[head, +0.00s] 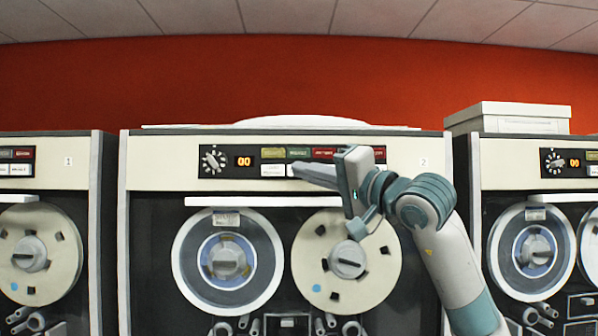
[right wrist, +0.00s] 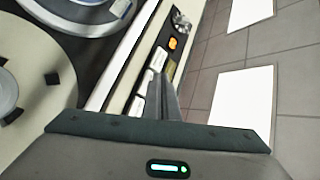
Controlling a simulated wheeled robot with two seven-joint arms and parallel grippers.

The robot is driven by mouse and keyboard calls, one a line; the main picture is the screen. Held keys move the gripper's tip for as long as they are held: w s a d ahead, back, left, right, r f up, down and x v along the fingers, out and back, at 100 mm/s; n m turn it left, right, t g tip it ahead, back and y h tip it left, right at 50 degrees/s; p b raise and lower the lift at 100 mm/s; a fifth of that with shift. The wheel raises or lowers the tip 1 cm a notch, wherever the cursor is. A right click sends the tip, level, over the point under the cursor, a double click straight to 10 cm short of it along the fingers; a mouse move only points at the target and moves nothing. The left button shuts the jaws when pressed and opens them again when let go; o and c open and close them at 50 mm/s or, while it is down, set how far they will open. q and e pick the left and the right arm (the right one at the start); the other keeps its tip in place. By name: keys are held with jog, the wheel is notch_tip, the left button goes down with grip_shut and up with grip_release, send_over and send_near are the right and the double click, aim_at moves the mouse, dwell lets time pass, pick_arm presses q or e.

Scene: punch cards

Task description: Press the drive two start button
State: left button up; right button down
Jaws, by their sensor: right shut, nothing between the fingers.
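Drive two (head: 143,165) is the middle tape cabinet, marked 2 at its upper right. Its black control panel (head: 222,171) has a knob, an orange 00 display, a row of coloured indicators and white buttons below. The leftmost white button (head: 272,170) is uncovered; it also shows in the right wrist view (right wrist: 159,59). My right gripper (head: 294,171) is shut and empty, its tips pointing left in front of the lower row and covering buttons further right. I cannot read which button is start, or tell whether the tips touch one. My left gripper is out of view.
Similar drives stand at left (head: 70,150) and right (head: 505,155). A pale box (head: 510,112) lies on top at right.

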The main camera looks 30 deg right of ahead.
jog(key=shift+w+d, duration=0.1)
jog(key=shift+w, duration=0.05)
dwell(0.4)
jog(key=shift+w+d, duration=0.15)
jog(key=shift+w, duration=0.05)
